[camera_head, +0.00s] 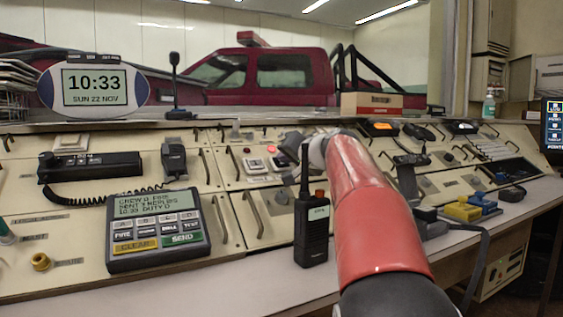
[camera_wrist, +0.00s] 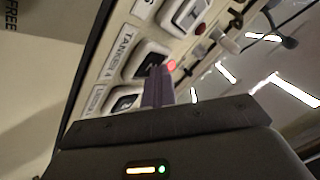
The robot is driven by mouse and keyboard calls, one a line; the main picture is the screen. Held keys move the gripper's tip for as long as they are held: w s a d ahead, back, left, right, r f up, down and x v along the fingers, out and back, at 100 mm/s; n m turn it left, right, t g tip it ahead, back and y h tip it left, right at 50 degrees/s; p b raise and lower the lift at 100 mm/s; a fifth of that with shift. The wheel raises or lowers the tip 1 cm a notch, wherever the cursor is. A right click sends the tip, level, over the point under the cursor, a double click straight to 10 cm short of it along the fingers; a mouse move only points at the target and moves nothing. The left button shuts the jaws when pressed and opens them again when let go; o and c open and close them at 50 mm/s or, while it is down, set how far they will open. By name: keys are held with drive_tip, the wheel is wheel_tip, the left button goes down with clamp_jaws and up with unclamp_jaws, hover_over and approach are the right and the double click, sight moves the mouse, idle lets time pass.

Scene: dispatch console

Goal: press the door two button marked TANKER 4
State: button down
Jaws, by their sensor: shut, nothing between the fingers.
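A red light (camera_wrist: 171,65) glows just right of the fingertips. In the head view, pale buttons (camera_head: 255,165) and red lights show on the console left of my arm; their labels are too small to read, and my fingers cannot be made out there.
In the wrist view, another button (camera_wrist: 188,16) sits above and one (camera_wrist: 125,101) below, both close. In the head view, a black radio (camera_head: 312,228) stands upright just left of my arm. A message terminal (camera_head: 157,228) and a corded handset (camera_head: 90,166) lie farther left.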

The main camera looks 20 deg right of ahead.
drive_tip(key=shift+s+r+p, duration=0.3)
drive_tip(key=shift+s+r, duration=0.15)
drive_tip(key=shift+r, duration=0.2)
drive_tip(key=s+r, duration=0.1)
drive_tip(key=s+r+p, duration=0.1)
drive_tip(key=r, duration=0.1)
drive_tip(key=r+p, duration=0.1)
drive_tip(key=shift+s+d+r, duration=0.1)
drive_tip(key=shift+s+r, duration=0.05)
drive_tip(key=shift+s, duration=0.25)
idle(0.6)
wheel_tip(320, 180, up, 8)
drive_tip(key=p, duration=0.7)
